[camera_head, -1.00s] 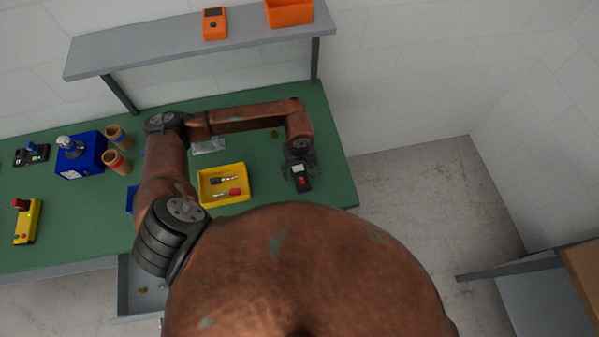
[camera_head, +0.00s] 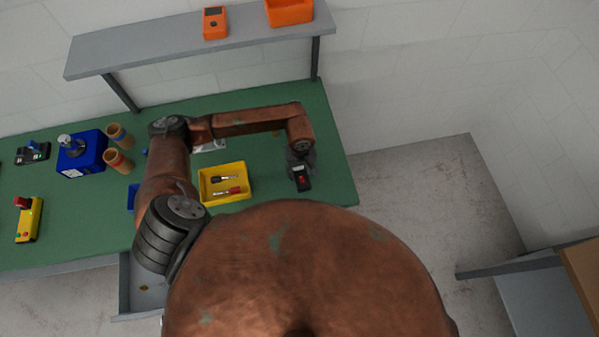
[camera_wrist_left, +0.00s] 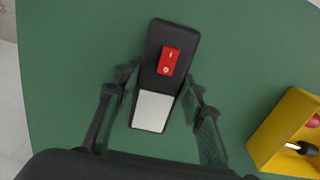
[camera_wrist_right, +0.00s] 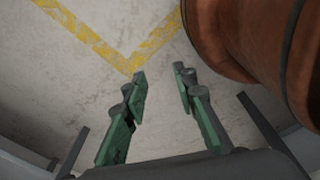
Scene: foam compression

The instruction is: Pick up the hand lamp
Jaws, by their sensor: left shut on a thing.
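The hand lamp (camera_head: 304,184) is a black slab with a red switch and a white panel, at the right end of the green bench. In the left wrist view the lamp (camera_wrist_left: 169,58) lies between the two fingers of my left gripper (camera_wrist_left: 158,88). I cannot tell whether the lamp is clear of the bench. My right gripper (camera_wrist_right: 161,85) is open and empty above the floor; it is hidden in the head view.
A yellow bin (camera_head: 240,196) with screwdrivers stands left of the lamp on the green bench (camera_head: 80,215). A blue box (camera_head: 82,154), brown cups (camera_head: 117,160) and a yellow control box (camera_head: 29,222) stand farther left. A grey shelf (camera_head: 150,58) runs above the back.

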